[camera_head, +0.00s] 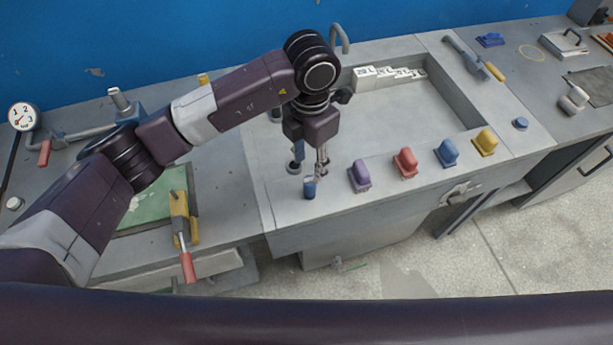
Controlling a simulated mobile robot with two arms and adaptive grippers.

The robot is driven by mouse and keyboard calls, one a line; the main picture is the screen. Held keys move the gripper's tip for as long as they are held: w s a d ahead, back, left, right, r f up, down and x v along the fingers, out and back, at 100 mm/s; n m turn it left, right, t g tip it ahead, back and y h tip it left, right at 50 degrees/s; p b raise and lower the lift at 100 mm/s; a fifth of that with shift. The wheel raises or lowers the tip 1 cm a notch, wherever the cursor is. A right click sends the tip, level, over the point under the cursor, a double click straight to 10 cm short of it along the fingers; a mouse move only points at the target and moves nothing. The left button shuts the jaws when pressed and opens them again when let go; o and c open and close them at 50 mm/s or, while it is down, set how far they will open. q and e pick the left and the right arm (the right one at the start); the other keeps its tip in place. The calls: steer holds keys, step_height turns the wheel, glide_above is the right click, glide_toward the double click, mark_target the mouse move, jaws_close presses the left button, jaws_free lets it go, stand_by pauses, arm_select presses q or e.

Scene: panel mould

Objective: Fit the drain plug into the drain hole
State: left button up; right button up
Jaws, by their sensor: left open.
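A small dark blue cylindrical piece, which looks like the drain plug (309,189), stands on the front left rim of the grey panel mould (285,212). My left gripper (309,168) points down just above and behind it in the picture, with its fingers spread apart. I cannot tell whether the fingers touch the plug. Nothing shows held between them. I cannot make out the drain hole; my left arm and gripper cover part of the mould's left side. My right gripper is not in view.
Purple (360,176), red (405,163), blue (447,153) and yellow (484,142) clamp-like blocks line the front rim. White labelled blocks (388,74) stand at the basin's back. A red-handled tool (184,240) lies at left. The basin floor (415,115) is clear.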

mark_target(310, 180)
arm_select(q)
steer(key=f+p, duration=0.1)
steer(key=s+f+p, duration=0.1)
steer(key=shift+s+d+f, duration=0.1)
steer(key=shift+d+f, duration=0.05)
steer(key=shift+f, duration=0.15)
step_height(310, 180, down, 3)
steer(key=shift+r+p, duration=0.2)
steer(key=shift+p, duration=0.25)
steer(key=shift+f, duration=0.6)
jaws_close()
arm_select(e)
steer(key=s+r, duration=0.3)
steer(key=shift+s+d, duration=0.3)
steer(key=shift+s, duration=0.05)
